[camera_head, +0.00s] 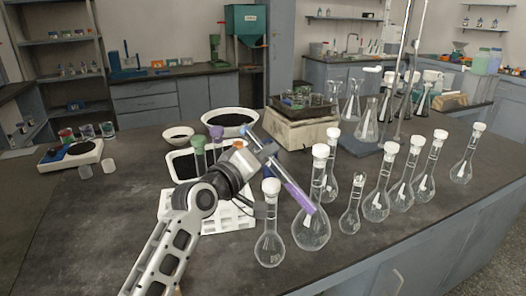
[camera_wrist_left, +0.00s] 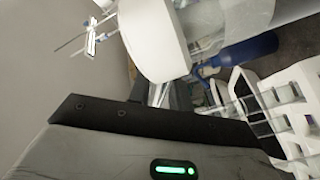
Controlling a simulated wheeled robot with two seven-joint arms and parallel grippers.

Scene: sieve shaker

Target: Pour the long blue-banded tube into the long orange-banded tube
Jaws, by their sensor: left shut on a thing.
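My left gripper (camera_head: 243,158) comes in from the left and is shut on the long blue-banded tube (camera_head: 288,187). The tube is held in the air, tilted, with its blue end at the upper left and its purple part at the lower right. Its lower end overlaps the flasks in the picture; I cannot tell whether it touches them. My right gripper is not in view.
Several white-stoppered flasks (camera_head: 270,248) stand to the right. The table's left front is clear.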

